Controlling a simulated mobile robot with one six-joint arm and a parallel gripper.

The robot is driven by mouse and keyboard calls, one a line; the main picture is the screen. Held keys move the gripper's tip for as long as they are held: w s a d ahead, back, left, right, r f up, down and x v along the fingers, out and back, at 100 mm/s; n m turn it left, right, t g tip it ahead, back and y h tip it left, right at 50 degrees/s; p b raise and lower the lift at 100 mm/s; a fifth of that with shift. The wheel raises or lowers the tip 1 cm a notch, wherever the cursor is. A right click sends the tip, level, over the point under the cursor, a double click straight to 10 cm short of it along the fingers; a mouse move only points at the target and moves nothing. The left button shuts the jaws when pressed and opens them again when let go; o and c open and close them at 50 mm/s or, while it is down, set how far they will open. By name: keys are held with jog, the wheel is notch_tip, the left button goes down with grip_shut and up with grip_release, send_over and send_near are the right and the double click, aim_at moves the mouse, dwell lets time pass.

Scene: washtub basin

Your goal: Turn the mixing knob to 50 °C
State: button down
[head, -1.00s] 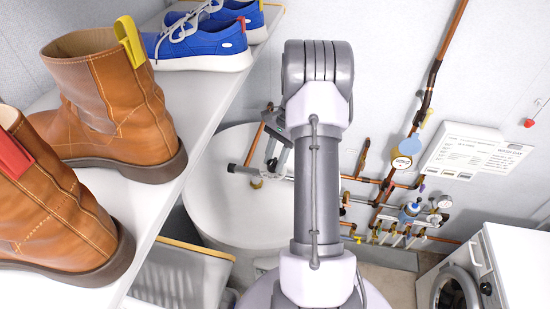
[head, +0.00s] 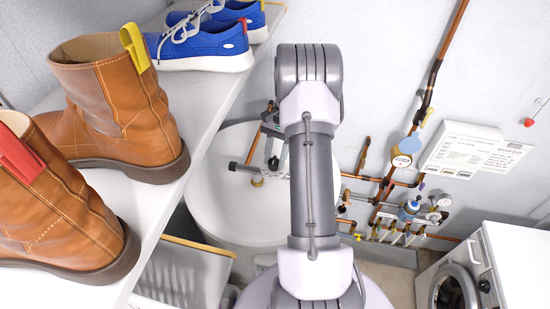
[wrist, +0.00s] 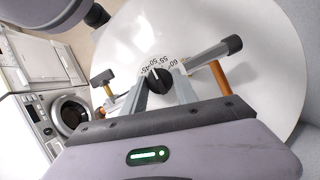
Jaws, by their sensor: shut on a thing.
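The mixing knob (wrist: 157,79) is a small dark round knob with a pale pointer mark in the wrist view. A white scale (wrist: 159,64) with figures from about 45 to 60 curves around its far side. The mark faces the scale near 50, but the exact reading is too small to tell. My gripper (wrist: 163,86) is shut on the knob, one grey finger on each side.
A T-handled tap (wrist: 103,80) is left. Boots (head: 125,110) and blue shoes (head: 205,45) sit on a shelf (head: 150,230). Wall piping (head: 400,190) lies right.

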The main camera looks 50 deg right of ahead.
jog(key=c, duration=0.9)
grip_release()
jog(key=shift+c, duration=0.2)
jog(key=p+v, duration=0.1)
jog(key=v, duration=1.6)
jog(key=shift+r, duration=0.2)
